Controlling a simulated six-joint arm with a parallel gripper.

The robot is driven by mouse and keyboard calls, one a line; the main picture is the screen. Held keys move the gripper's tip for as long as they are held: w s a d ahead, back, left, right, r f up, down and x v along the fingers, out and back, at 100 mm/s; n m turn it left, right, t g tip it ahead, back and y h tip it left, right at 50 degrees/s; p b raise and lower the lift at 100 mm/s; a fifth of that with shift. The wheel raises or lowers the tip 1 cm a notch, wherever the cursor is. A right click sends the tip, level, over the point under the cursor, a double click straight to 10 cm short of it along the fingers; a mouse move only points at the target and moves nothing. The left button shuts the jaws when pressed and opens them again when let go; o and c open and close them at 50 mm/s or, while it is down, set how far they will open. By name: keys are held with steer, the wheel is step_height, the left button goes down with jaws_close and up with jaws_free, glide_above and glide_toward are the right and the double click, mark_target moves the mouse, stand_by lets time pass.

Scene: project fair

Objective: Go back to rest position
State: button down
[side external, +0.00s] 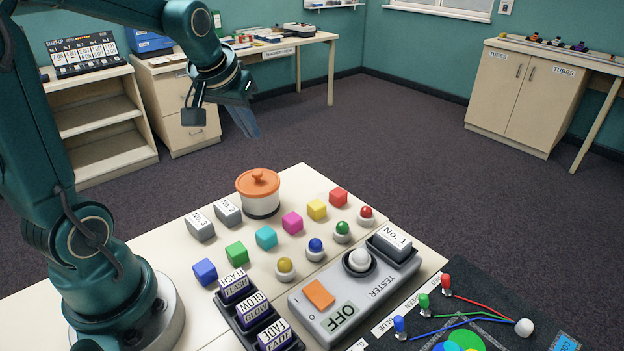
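My gripper (219,115) is raised in the air at upper left of the side external view, above and behind the table (158,247). Its two fingers are spread apart with nothing visible between them. It touches nothing. An orange-lidded pot (259,194) stands on the table below it and slightly to the right. My arm rises from its base at the left and bends over toward the gripper.
Colored cubes (266,237), colored bulbs (316,249), numbered blocks (228,212) and a grey tester (351,291) reading OFF cover the table's middle and front. A black tray (243,323) holds labelled blocks. Shelves (104,121) and desks stand behind. Open floor lies at right.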

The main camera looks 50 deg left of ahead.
steer(key=s+d+r+m+t+h, duration=0.1)
steer(key=s+d+r+m+t, duration=0.2)
steer(key=d, duration=0.6)
steer(key=s+d+f+m+g+h, duration=0.2)
steer(key=s+d, duration=0.3)
steer(key=s, duration=0.5)
steer(key=shift+d+f+m+g, duration=0.3)
steer(key=shift+f+m, duration=0.1)
steer(key=shift+f, duration=0.25)
